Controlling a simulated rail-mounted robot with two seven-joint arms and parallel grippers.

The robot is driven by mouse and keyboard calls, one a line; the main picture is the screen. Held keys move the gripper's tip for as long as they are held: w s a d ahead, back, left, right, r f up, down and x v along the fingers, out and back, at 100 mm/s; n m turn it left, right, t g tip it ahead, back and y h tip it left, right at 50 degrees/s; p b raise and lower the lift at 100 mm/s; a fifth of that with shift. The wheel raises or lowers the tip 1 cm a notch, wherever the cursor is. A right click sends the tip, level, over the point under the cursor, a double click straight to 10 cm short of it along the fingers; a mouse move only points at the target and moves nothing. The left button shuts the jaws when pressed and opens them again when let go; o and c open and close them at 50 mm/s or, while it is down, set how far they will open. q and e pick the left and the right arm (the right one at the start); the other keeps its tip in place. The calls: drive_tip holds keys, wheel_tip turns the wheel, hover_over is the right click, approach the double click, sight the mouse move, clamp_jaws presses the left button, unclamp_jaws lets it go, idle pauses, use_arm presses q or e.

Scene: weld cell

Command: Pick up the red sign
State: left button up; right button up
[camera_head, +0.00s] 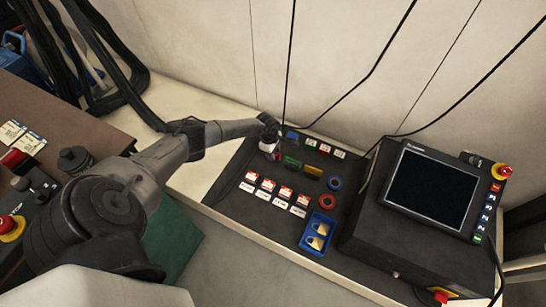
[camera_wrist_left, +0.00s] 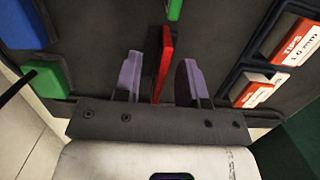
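The red sign (camera_wrist_left: 164,60) is a thin upright red plate, seen nearly edge-on in the left wrist view. My left gripper (camera_wrist_left: 160,75) is open, with one purple finger on each side of the sign. Gaps show between both fingers and the plate, so it is not gripped. In the head view my left gripper (camera_head: 271,150) is low over the back left of the dark panel and hides most of the sign there. My right gripper is not in view.
A green sign (camera_head: 291,163) and a yellow sign (camera_head: 312,171) stand to the right in the same row. Labelled tip boxes (camera_head: 267,184) sit in front. A blue tray (camera_head: 318,232) and a monitor console (camera_head: 433,187) stand further right. Cables hang behind.

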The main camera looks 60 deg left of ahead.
use_arm(q)
drive_tip(key=shift+c, duration=0.4)
clamp_jaws()
drive_tip(key=shift+r, duration=0.15)
